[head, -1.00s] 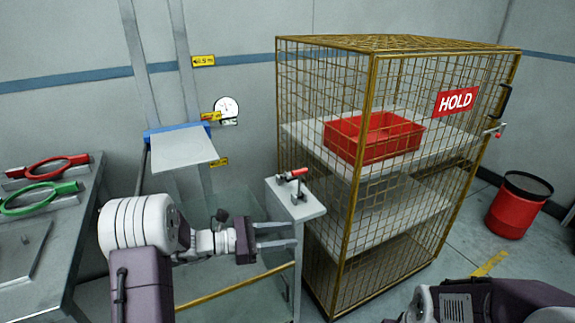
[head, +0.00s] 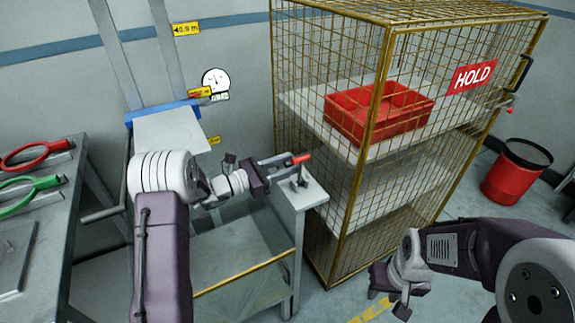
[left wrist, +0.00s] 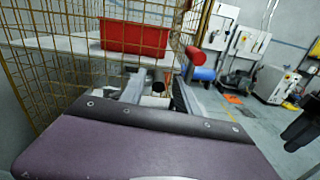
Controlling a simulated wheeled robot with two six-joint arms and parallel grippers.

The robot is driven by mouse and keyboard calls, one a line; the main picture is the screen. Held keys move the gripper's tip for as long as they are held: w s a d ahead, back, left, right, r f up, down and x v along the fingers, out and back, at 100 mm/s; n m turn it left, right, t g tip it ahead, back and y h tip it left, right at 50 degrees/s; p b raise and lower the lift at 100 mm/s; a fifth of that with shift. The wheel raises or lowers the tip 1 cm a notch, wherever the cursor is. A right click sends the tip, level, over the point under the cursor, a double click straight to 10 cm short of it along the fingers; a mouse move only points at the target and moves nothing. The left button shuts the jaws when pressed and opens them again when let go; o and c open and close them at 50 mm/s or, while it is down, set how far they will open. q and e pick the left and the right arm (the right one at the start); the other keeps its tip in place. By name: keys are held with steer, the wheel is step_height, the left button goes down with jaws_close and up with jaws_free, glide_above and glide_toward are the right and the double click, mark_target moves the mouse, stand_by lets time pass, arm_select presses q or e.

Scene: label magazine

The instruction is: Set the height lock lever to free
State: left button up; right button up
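My left gripper (head: 289,161) is at the lever. Its fingers overlap the lever there, and contact cannot be told. In the left wrist view the two fingers (left wrist: 158,90) stand apart with a gap; part of the lever between them is hard to make out. My right gripper (head: 385,284) hangs low in front of the cage, away from the lever; its fingers are not clear.
The gold wire cage (head: 362,150) with a HOLD sign stands right behind the post and holds a red bin (head: 378,122). A bench (head: 50,235) with red and green ringed tools is at left. A lift platform (head: 168,130) stands behind my left arm. A red drum (head: 515,175) is at right.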

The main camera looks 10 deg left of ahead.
arm_select(q)
steer(key=shift+w+f, duration=0.1)
steer(key=shift+w, duration=0.1)
steer(key=shift+d, duration=0.1)
jaws_close()
stand_by(1.2)
